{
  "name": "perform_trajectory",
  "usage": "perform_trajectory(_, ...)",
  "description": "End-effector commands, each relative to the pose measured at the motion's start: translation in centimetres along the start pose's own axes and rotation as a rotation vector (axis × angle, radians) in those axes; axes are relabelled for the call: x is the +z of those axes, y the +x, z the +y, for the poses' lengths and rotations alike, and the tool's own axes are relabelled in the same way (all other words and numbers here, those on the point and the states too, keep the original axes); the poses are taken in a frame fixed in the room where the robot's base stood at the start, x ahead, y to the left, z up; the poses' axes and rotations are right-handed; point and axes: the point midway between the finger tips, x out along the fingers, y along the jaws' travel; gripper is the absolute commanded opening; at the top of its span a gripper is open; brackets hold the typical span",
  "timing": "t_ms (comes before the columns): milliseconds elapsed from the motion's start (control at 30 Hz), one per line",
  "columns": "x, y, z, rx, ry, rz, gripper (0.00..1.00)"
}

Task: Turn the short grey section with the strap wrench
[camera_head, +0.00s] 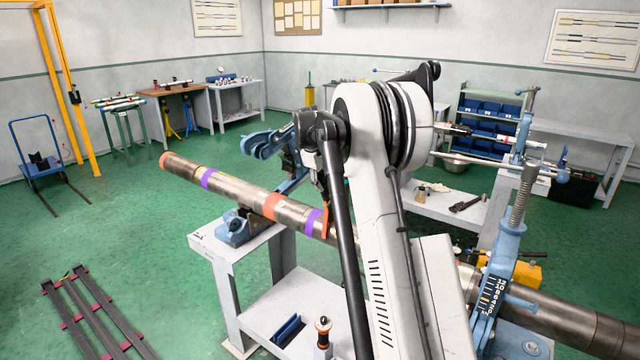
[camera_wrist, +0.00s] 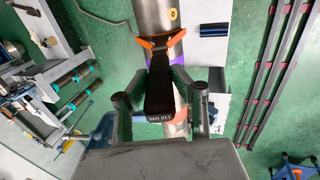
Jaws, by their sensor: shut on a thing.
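My gripper (camera_wrist: 160,82) is shut on the dark handle of the strap wrench (camera_wrist: 160,98) in the wrist view. The wrench's orange head and strap (camera_wrist: 161,42) lie at the grey pipe; how far the strap wraps around is hidden. A grey stretch of pipe (camera_wrist: 155,14) with a yellow dot lies just beyond the strap, with a purple band on the near side. In the head view the long pipe (camera_head: 238,190) carries purple and orange bands. A sliver of orange strap (camera_head: 326,221) shows beside the last purple band. My arm hides the handle and the pipe further right.
A blue vise (camera_head: 238,229) supports the left pipe on a white bench (camera_head: 215,245). Another blue vise (camera_head: 505,265) holds a thicker pipe (camera_head: 570,318) at right. A dark rack (camera_head: 92,318) lies on the floor at lower left. Green floor is clear around the pipe's left end.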

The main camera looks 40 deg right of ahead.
Motion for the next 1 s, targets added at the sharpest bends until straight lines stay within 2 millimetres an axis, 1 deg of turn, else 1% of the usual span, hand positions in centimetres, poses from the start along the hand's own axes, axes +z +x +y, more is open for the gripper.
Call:
perform_trajectory(233, 0.0, 0.0, 1.4, -0.046, 0.003, 0.0, 0.0)
perform_trajectory(733, 0.1, 0.1, 1.7, -0.065, 0.001, 0.0, 0.0)
perform_trajectory(1000, 0.1, 0.2, 3.0, -0.108, 0.003, 0.0, 0.0)
